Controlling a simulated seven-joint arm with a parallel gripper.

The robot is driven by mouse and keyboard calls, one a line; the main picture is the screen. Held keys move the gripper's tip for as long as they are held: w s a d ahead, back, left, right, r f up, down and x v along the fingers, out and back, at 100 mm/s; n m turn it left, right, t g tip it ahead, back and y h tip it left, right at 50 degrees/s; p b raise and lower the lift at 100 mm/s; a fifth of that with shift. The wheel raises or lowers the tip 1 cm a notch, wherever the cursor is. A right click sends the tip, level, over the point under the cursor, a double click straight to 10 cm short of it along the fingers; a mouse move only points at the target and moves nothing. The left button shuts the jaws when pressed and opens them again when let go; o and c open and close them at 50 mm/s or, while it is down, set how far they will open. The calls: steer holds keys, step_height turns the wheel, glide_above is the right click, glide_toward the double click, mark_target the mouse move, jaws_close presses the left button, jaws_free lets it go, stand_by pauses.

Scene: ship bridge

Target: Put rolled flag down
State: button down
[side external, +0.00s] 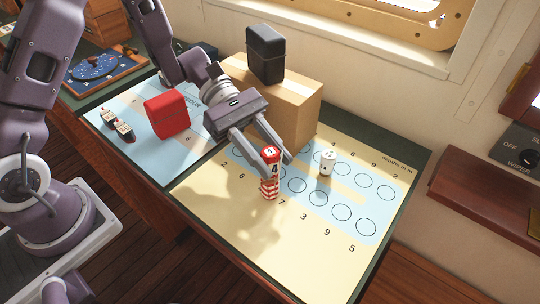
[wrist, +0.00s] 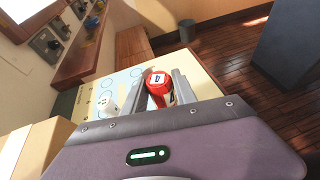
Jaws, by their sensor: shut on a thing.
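The rolled flag (side external: 269,186) is a slim upright roll with red and white stripes and a red top marked 4. My gripper (side external: 272,160) is shut on it near its upper part, with one finger on each side. In the wrist view the flag's red top (wrist: 158,80) shows between the two fingers of my gripper (wrist: 162,92). The flag is over the yellow and blue chart (side external: 235,225), near its front row of circles. I cannot tell whether its lower end touches the chart.
A small white marked piece (side external: 327,162) stands on the chart right of the flag. A cardboard box (side external: 300,110) with a black case (side external: 265,52) on top stands behind my gripper. A red case (side external: 167,116) and two small dark-and-white rolls (side external: 124,130) are at left. The chart's front right is clear.

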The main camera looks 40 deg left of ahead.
steer(key=shift+f, duration=0.15)
steer(key=c, duration=1)
jaws_free()
steer(key=shift+w+a+r, duration=0.1)
steer(key=shift+a+r, duration=0.2)
steer(key=v, duration=1.1)
steer(key=s+a+r+m+t+y, duration=0.3)
steer(key=s+m+y, duration=0.3)
steer(key=s+m, duration=0.2)
steer(key=s+a+r+m+t+y, duration=0.2)
steer(key=s+r+m+t+y, duration=0.3)
steer(key=s, duration=0.5)
steer(key=r+m+y, duration=0.1)
steer(key=m+y, duration=0.1)
steer(key=m, duration=0.1)
steer(key=shift+s+a, duration=0.4)
